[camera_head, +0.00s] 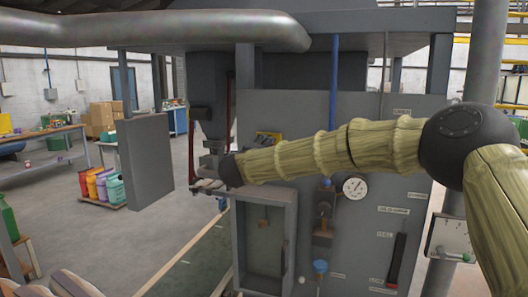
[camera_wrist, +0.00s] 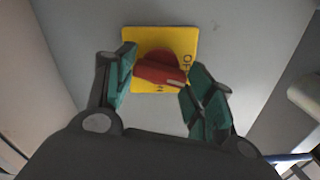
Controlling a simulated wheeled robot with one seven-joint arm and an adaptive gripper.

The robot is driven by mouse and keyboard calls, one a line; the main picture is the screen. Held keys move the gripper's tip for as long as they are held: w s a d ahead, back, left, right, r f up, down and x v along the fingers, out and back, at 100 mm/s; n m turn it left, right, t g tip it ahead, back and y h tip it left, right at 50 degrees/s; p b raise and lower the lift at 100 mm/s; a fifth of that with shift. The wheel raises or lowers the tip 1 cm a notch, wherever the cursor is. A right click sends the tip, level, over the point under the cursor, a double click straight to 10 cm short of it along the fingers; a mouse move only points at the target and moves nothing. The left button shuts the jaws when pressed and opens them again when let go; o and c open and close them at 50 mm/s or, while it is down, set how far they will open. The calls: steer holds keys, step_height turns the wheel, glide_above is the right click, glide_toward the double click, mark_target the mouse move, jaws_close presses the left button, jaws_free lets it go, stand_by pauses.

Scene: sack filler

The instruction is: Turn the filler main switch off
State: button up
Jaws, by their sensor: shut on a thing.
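The main switch is a red rotary knob (camera_wrist: 158,68) on a square yellow plate (camera_wrist: 147,34), fixed to a grey panel. In the wrist view my gripper (camera_wrist: 161,66) has its green-padded fingers closed on either end of the knob's handle. The knob's pale pointer tip is at its lower right, between lettering on the plate's right edge, which seems to read OFF, and partly hidden lettering below. In the head view my arm reaches left across the filler, and its dark wrist hides the grip.
The filler's grey cabinet (camera_head: 390,130) carries a round gauge (camera_head: 355,187), labels and a black slotted strip (camera_head: 396,260). A grey box panel (camera_head: 146,165) hangs left of my wrist. A large pipe (camera_head: 150,28) runs overhead.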

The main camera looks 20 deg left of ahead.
steer(key=shift+n, duration=1.6)
steer(key=o, duration=1)
steer(key=shift+s, duration=0.1)
steer(key=s, duration=1.2)
steer(key=shift+a, duration=0.25)
